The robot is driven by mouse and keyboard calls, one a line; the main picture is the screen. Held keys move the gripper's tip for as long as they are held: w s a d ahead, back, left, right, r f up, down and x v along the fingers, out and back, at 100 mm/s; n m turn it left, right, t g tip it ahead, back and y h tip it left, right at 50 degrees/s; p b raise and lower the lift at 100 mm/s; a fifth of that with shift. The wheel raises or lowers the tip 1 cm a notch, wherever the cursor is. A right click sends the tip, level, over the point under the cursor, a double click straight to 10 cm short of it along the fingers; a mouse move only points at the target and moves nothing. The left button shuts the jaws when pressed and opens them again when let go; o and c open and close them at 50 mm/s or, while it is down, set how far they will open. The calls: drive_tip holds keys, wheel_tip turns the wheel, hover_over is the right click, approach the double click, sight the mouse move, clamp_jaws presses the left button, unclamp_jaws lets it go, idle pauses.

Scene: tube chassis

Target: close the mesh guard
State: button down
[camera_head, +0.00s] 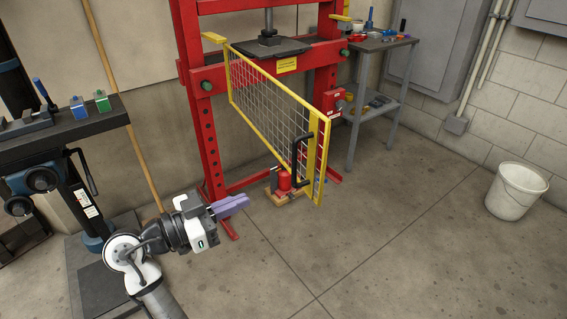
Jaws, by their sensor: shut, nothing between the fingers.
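The mesh guard (262,104) is a yellow-framed wire panel on the front of a red press frame (202,122). It stands open, swung out toward the camera from its left edge at the press. A black handle (297,152) sits near its free right end. My gripper (246,201) is low and to the left of the handle, in front of the press's left foot. Its purple fingers are shut and empty, pointing right, apart from the guard in the picture.
A grey side table (378,46) with small items is right of the press. A white bucket (516,190) is far right. The front floor is clear.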

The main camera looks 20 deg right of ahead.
drive_tip(key=d+g, duration=0.1)
drive_tip(key=m+p, duration=0.1)
drive_tip(key=p, duration=0.2)
approach(317, 180)
drive_tip(key=x, duration=0.6)
drive_tip(key=shift+w+d+f, duration=0.1)
drive_tip(key=shift+w+d, duration=0.05)
drive_tip(key=shift+d, duration=0.25)
